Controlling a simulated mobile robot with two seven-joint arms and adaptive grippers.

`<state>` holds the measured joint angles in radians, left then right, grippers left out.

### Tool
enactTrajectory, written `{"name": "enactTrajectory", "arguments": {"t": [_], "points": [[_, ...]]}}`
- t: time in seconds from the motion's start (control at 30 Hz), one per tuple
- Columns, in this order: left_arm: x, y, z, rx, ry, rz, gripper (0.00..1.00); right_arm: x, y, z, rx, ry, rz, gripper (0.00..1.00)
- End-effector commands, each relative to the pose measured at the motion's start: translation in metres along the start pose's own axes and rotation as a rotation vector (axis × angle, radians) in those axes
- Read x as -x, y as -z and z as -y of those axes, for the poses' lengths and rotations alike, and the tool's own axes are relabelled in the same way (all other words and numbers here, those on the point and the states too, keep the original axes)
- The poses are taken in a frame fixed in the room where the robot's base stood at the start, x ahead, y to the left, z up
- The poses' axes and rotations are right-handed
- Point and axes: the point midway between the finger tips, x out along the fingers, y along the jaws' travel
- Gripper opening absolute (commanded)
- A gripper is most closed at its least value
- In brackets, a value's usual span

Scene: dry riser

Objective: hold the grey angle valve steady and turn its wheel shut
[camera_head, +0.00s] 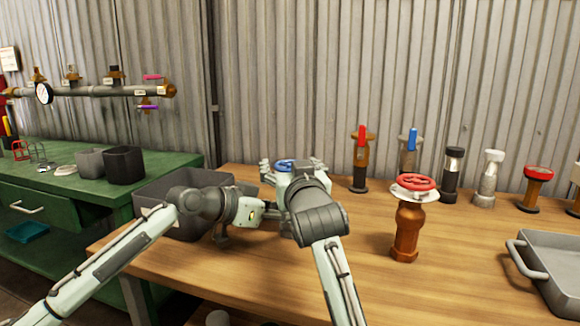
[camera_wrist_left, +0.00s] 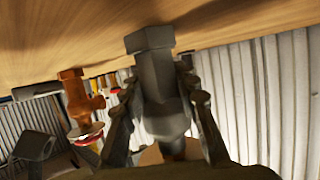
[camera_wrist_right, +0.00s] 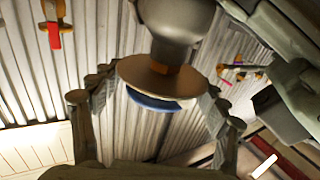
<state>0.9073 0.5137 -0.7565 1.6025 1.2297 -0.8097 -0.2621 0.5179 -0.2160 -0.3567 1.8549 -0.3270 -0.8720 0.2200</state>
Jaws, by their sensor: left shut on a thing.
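The grey angle valve (camera_wrist_left: 160,90) stands on the wooden table, mostly hidden behind my arms in the head view. Its blue wheel (camera_head: 285,165) shows at the top; in the right wrist view the wheel (camera_wrist_right: 155,102) sits by a brownish disc. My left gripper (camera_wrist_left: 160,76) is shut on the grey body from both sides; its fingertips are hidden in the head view. My right gripper (camera_head: 291,165) is at the wheel, its fingers spread on either side. In the right wrist view a small gap shows between the fingers and the disc, so it looks open.
An orange valve with a red wheel (camera_head: 407,225) stands to the right. A grey tray (camera_head: 550,262) lies at the right edge. Several valves, one with a red lever (camera_head: 361,150), line the back. A grey bin (camera_head: 160,190) is left, near the green bench (camera_head: 50,155).

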Motion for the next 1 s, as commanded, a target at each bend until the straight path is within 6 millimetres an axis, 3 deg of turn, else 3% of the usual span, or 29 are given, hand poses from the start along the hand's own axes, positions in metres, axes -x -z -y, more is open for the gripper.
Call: {"name": "enactTrajectory", "arguments": {"t": [0.37, 0.8, 1.0], "points": [[0.000, 0.000, -0.001, -0.001, -0.001, 0.000, 0.00, 0.000, 0.006, 0.000, 0.001, -0.001, -0.003, 0.79], [0.000, 0.000, -0.001, -0.001, -0.001, 0.000, 0.00, 0.001, 0.083, 0.001, -0.001, 0.000, -0.004, 0.79], [0.000, 0.000, -0.001, -0.001, -0.001, 0.000, 0.00, 0.000, 0.099, 0.001, 0.001, 0.000, -0.002, 0.79]]}}
